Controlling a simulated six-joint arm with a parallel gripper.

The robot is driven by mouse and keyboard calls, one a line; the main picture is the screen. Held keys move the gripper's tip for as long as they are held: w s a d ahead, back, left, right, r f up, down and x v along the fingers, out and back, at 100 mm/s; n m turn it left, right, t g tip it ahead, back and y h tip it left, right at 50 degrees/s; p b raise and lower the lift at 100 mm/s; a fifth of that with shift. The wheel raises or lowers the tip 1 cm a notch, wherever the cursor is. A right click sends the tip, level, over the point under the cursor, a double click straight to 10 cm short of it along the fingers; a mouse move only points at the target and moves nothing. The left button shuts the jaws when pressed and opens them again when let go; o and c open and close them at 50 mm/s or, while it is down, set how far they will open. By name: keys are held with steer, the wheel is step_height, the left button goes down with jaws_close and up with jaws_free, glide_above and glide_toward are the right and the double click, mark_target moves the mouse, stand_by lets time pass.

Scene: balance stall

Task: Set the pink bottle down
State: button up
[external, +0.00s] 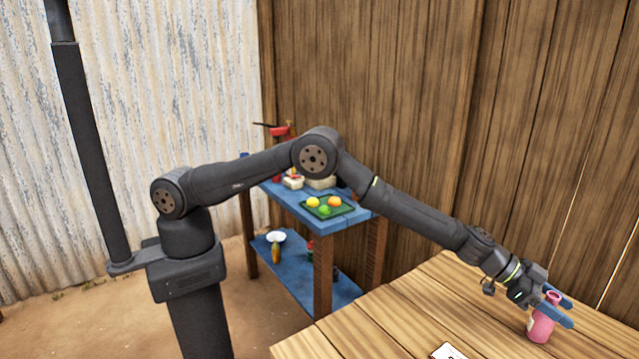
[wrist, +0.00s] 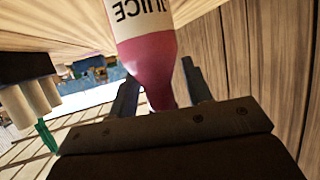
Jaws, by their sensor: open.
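The pink bottle (external: 541,322) stands upright on the wooden table (external: 400,310) at the right of the external view. In the wrist view the bottle (wrist: 152,65) shows a pale label reading "JUICE" and its narrow neck points toward my gripper. My gripper (external: 566,310) is open, with its blue fingers on either side of the bottle's upper part. In the wrist view the dark fingers of my gripper (wrist: 160,92) flank the bottle, and a gap shows at its right side. I cannot tell whether the left finger touches it.
A white card (external: 449,351) lies on the table's front part. A blue shelf (external: 330,222) with a dark tray of fruit (external: 327,207) stands behind my arm. A wooden wall (external: 400,90) rises behind the table. The table left of the bottle is mostly clear.

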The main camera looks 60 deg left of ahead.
steer(key=v, duration=1.2)
steer(key=shift+r, duration=0.2)
steer(key=shift+d, duration=0.1)
steer(key=x, duration=1.2)
steer(key=shift+f, duration=0.1)
steer(key=shift+r, duration=0.6)
